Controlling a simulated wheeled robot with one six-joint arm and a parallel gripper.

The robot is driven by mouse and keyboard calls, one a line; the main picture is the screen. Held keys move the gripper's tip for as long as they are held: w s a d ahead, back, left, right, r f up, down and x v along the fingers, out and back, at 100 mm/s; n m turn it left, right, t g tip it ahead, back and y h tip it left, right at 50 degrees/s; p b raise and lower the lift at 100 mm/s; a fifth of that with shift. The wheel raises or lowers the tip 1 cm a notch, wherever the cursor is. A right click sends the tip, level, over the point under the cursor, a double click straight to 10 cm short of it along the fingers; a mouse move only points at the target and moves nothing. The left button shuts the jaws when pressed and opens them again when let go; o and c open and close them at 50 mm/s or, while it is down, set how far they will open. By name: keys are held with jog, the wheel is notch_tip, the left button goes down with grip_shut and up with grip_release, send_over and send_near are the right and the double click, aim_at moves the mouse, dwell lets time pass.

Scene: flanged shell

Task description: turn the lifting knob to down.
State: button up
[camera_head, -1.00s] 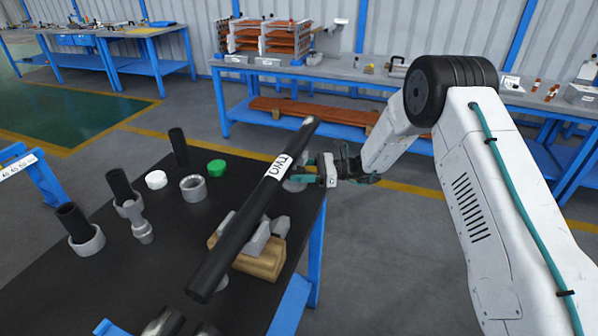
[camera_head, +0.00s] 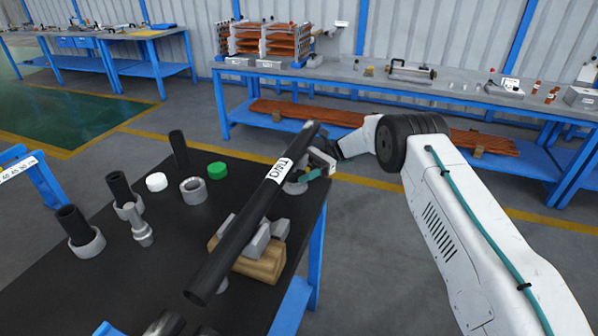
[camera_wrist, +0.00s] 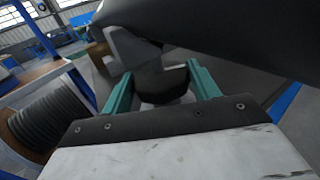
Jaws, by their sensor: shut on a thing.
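A grey stand with a dark knob-like part (camera_wrist: 163,84) sits under a dark rounded body in the wrist view. My gripper (camera_wrist: 158,78) has its two teal fingers on either side of that part and is shut on it. In the head view my gripper (camera_head: 310,174) is at the table's right edge, beside the far half of a long black pipe (camera_head: 228,239) with a white label. The pipe hides most of the grey part (camera_head: 296,187) at the fingers. The knob's marks and its up or down setting cannot be read.
A wooden block (camera_head: 262,266) with grey supports is under the pipe on the black table (camera_head: 120,275). Grey rings, short black tubes, a white cap (camera_head: 156,182) and a green cap (camera_head: 217,170) stand to the left. A long bench (camera_head: 455,88) runs behind my arm.

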dwell(0.4)
jog(key=o, duration=1)
jog(key=shift+t, duration=0.3)
